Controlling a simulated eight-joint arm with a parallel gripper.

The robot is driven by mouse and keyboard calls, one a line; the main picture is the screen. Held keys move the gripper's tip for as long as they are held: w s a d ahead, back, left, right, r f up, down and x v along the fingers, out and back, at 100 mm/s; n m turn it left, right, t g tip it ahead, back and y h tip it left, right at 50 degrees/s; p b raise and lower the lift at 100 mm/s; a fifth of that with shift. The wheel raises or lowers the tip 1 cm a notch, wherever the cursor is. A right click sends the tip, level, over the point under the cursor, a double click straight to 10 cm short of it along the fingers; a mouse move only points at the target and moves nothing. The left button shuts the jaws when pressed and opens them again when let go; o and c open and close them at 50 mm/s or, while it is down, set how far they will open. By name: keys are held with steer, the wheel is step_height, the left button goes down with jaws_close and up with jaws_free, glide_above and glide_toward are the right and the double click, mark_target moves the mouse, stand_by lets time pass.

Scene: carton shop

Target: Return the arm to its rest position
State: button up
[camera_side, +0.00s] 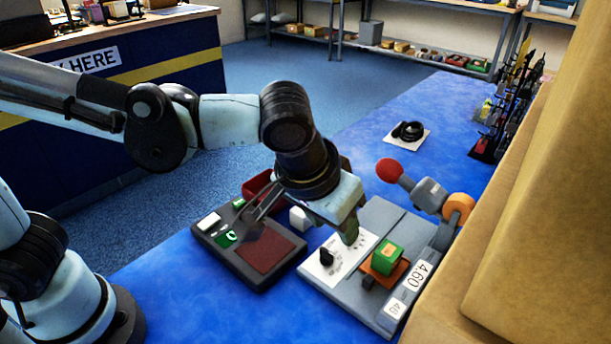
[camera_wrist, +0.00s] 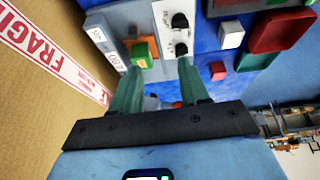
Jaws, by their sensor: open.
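My gripper (camera_side: 349,236) hangs from my arm above the blue table, pointing down over a grey machine (camera_side: 385,222) with a white dial panel. In the wrist view my gripper (camera_wrist: 160,72) shows two green fingers standing apart with nothing between them. A green block (camera_side: 386,256) sits on an orange-brown piece on the machine, just right of my fingers in the side view. The block also shows in the wrist view (camera_wrist: 142,54), beyond the left finger. My arm is bent and stretched out over the work.
A lever with a red knob (camera_side: 389,170) rises from the machine. A large carton (camera_side: 550,200) stands close on the right. A dark device (camera_side: 249,246) with a red-brown pad lies to the left. A black coil on a white card (camera_side: 391,138) lies farther back; table around it is clear.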

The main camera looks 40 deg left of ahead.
steer(key=s+a+t, duration=0.2)
steer(key=a, duration=1.9)
steer(key=shift+s+f+t, duration=0.25)
steer(key=shift+f+t, duration=0.05)
steer(key=shift+f, duration=0.15)
